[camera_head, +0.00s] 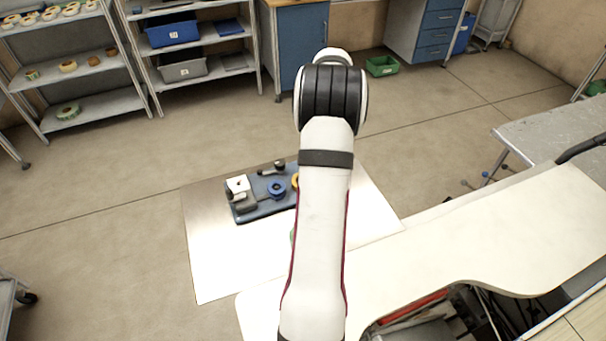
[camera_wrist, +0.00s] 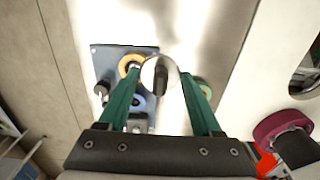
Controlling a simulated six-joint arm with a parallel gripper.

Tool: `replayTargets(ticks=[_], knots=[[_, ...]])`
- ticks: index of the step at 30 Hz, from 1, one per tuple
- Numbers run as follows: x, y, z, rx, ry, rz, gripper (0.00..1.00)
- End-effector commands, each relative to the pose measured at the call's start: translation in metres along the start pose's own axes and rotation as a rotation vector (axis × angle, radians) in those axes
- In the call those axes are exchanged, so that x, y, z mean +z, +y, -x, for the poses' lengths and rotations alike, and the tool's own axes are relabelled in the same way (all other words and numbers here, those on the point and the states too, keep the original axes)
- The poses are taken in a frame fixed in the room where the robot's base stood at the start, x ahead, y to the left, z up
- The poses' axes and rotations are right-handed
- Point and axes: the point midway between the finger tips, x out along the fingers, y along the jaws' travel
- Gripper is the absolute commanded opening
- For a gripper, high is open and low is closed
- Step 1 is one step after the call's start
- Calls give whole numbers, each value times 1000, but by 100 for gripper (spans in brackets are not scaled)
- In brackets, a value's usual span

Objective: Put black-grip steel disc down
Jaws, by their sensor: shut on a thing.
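The steel disc (camera_wrist: 150,70) is bright and round with a black grip across its middle. In the wrist view it sits between the two green fingers of my gripper (camera_wrist: 160,73), which is shut on it. The blue base plate (camera_wrist: 111,54) lies below and to the left of the disc in that view. It carries a yellow reel (camera_wrist: 126,62), partly covered by the disc and finger, and a blue reel (camera_wrist: 138,103). In the head view the plate (camera_head: 245,215) lies on the pale table; my arm hides the gripper and disc.
A dark knob (camera_wrist: 101,89) and a white-topped block (camera_head: 237,184) stand on the plate. A green reel (camera_wrist: 206,90) lies on the table to the right, partly behind a finger. The pale table (camera_head: 215,265) is bare at the front left.

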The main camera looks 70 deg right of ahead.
Motion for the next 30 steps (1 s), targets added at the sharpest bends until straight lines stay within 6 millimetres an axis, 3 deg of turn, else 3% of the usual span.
replayTargets(ticks=[3, 8, 15, 30], knots=[[-22, 28, -21, 1, -1, 4, 0], [-37, 47, -36, 1, -1, 1, 0], [-38, 49, -76, 1, -1, -1, 0], [-38, 48, -84, 1, -2, -1, 0]])
